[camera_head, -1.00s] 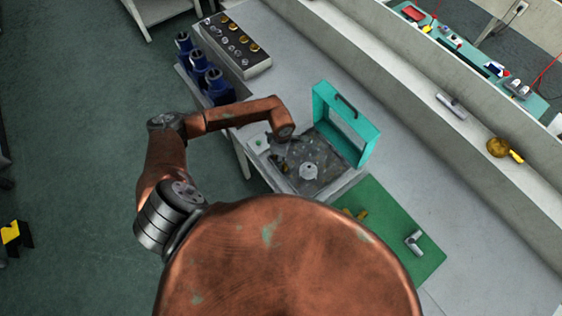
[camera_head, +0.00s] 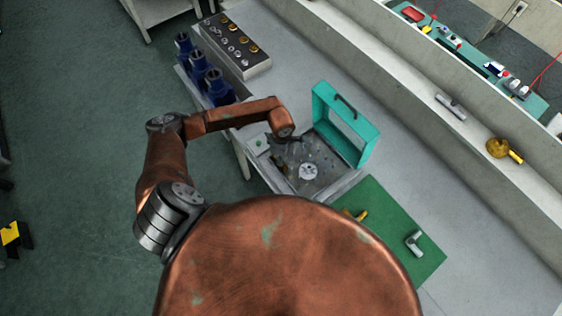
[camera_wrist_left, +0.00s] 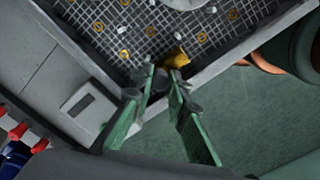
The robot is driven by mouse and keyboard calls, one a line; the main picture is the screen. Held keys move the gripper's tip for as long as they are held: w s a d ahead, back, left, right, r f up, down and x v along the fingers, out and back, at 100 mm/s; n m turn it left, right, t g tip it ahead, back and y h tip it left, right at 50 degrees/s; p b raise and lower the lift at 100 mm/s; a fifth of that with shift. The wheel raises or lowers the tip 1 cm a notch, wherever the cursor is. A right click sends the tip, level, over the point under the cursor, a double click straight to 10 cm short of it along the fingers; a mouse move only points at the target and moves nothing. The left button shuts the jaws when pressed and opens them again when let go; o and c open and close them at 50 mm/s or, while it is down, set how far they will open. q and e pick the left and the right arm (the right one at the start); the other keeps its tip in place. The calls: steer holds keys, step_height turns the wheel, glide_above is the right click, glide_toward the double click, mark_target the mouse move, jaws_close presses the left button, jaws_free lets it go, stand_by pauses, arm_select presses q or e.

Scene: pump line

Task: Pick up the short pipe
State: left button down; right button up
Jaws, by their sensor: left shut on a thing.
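My left gripper (camera_wrist_left: 160,88) is low over the near edge of a dark gridded tray (camera_wrist_left: 205,22), inside a box with a teal framed lid standing open (camera_head: 372,143). I cannot tell whether this piece is the short pipe. A yellow piece (camera_wrist_left: 177,58) lies just beyond the fingertips, touching or very near them. In the head view the arm's end hides most of the gripper. My right gripper is out of view.
A green mat (camera_head: 385,205) right of the box holds a grey fitting (camera_head: 413,242) and a yellow piece (camera_head: 361,215). Blue pumps (camera_head: 217,84) and a parts rack (camera_head: 236,46) stand at the back left. A grey cylinder (camera_head: 451,106) lies on the ledge.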

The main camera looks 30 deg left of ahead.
arm_select(q)
steer(key=shift+r, duration=0.2)
steer(key=shift+r+b, duration=0.3)
step_height(320, 180, up, 2)
steer(key=shift+r+b, duration=0.1)
steer(key=shift+b, duration=0.45)
steer(key=s+r, duration=1.4)
steer(key=r, duration=0.1)
steer(key=shift+b, duration=0.35)
steer(key=shift+a, duration=0.1)
